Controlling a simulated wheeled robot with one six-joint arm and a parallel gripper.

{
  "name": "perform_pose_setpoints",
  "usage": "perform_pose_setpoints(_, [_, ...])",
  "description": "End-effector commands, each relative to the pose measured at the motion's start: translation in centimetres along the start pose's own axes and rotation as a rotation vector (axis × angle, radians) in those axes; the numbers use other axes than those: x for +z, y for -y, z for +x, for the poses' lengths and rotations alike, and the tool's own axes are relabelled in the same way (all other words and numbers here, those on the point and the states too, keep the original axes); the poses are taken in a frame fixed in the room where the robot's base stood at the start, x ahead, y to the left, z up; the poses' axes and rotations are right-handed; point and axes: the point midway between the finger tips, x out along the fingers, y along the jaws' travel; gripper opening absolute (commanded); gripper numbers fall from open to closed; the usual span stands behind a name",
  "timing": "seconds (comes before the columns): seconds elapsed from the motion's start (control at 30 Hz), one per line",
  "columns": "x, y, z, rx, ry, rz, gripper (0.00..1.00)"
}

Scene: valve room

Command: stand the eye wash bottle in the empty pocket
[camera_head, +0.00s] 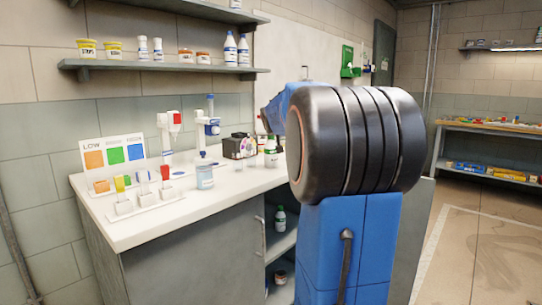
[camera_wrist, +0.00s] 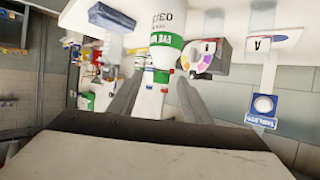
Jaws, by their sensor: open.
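A white bottle with a green cap (camera_head: 271,152) stands on the white counter, partly beside my arm. In the wrist view, a white bottle with a green label (camera_wrist: 164,50) lettered like EYE WASH shows just ahead of the fingertips. My gripper (camera_wrist: 157,82) is open, its two grey fingers apart and pointing towards that bottle; contact cannot be told. My arm hides the gripper in the head view. A green holder (camera_head: 347,62) hangs on the back wall; its pockets are too small to make out.
The counter (camera_head: 150,232) carries a colour chart (camera_head: 114,153), small stands, a jar (camera_head: 204,176) and a dark box (camera_head: 239,146). Another green-capped bottle (camera_head: 280,220) stands on the shelf below. A wall shelf (camera_head: 160,66) holds jars and bottles. The floor at right is clear.

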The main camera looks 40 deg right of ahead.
Motion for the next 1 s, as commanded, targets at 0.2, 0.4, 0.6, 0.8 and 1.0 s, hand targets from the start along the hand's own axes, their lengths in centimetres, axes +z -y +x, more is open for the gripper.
perform_pose_setpoints(0.2, [0.2, 0.2, 1.9, 0.000, 0.002, 0.001, 0.45])
perform_pose_setpoints(0.4, [0.2, 0.3, 4.4, -0.001, 0.001, 0.001, 0.45])
perform_pose_setpoints(0.6, [0.1, 0.3, 5.1, -0.001, -0.001, 0.001, 0.45])
perform_pose_setpoints(0.8, [0.2, 0.3, 5.1, -0.001, 0.000, 0.001, 0.23])
perform_pose_setpoints(1.0, [0.2, 0.3, 5.0, -0.001, 0.000, 0.001, 0.00])
